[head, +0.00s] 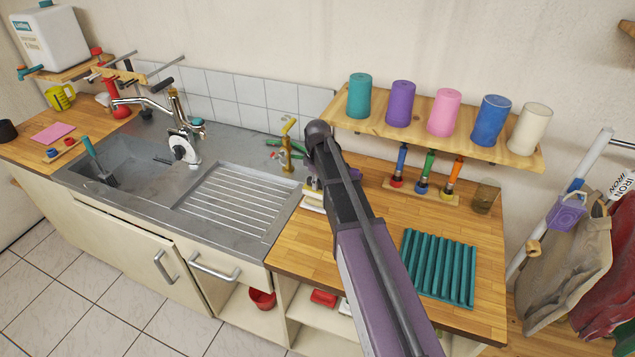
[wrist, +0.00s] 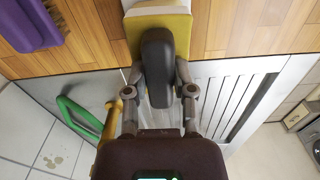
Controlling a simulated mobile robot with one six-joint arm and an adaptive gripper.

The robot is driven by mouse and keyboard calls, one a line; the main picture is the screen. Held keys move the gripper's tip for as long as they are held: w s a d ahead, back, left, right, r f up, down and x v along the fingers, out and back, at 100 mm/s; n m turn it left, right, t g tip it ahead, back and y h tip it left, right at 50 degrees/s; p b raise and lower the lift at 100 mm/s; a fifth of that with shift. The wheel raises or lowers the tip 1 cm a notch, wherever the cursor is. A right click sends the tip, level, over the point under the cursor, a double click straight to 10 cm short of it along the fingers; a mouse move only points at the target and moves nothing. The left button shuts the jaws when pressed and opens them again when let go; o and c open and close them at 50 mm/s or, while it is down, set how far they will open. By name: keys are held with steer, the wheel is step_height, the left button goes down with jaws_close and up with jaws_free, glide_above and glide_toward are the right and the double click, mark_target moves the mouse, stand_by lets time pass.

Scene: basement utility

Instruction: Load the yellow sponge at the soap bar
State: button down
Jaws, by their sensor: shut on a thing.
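My gripper (wrist: 157,45) is shut on the yellow sponge (wrist: 182,32) at the top of the wrist view. A dark finger covers much of the sponge. In the head view my gripper (head: 314,186) is low over the counter's left end, beside the sink, and my arm hides most of it. A pale thing (head: 313,203) shows just below it there. A pale edge also shows beyond the sponge at the top of the wrist view. I cannot tell whether either is the soap bar, or whether the sponge touches anything beneath.
A brass tap (head: 286,155) and green handles stand close left of my gripper. A purple brush (wrist: 28,22) lies on the wooden counter nearby. The steel sink drainer (head: 230,200) is to the left. A shelf of coloured cups (head: 435,125) overhangs the counter; a teal ridged mat (head: 438,266) lies right.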

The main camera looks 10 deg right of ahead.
steer(key=shift+r+p, duration=2.45)
steer(key=shift+r, duration=0.25)
steer(key=shift+f+b, duration=1.15)
